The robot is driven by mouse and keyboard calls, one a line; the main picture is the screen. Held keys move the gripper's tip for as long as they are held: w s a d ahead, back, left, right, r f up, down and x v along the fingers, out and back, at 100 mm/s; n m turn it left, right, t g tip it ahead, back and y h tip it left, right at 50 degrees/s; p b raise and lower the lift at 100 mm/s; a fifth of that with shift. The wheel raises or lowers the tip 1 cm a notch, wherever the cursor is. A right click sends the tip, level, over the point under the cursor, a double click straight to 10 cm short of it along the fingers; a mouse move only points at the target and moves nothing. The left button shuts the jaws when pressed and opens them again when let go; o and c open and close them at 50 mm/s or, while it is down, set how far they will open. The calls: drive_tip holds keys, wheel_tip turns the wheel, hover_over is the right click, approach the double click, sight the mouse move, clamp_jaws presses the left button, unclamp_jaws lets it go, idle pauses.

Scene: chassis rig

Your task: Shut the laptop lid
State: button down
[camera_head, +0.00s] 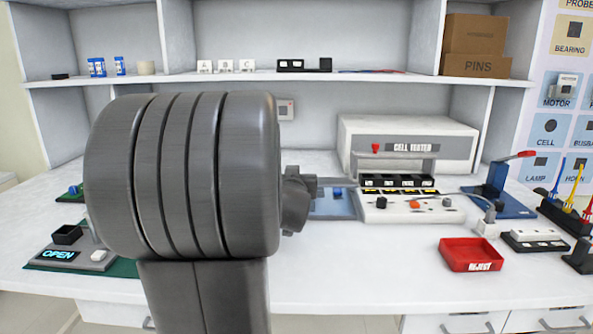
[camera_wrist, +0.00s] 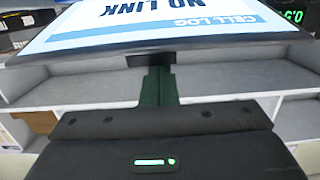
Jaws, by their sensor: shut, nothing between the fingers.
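The laptop's screen (camera_wrist: 165,25) fills the top of the wrist view. It appears upside down, with "CELL LOG" and "NO LINK" on it and a dark edge along its border. My gripper (camera_wrist: 152,60) is shut and empty, its fingertips meeting that dark edge in the picture. I cannot tell whether they touch it. In the head view my own large grey arm covers the left middle of the bench. I cannot make out the laptop there, nor its base or hinge.
A white cell tester (camera_head: 410,140) stands at the back right of the bench (camera_head: 350,285). A red reject tray (camera_head: 471,254) lies near the front right. A blue stand (camera_head: 495,190) is further right. Shelves run behind.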

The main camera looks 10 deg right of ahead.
drive_tip(key=shift+s+a+f+b, duration=0.1)
drive_tip(key=shift+s+f+b, duration=0.1)
drive_tip(key=shift+f+b, duration=0.3)
drive_tip(key=shift+s+f+b, duration=0.2)
drive_tip(key=shift+f+b, duration=0.05)
drive_tip(key=shift+f, duration=0.45)
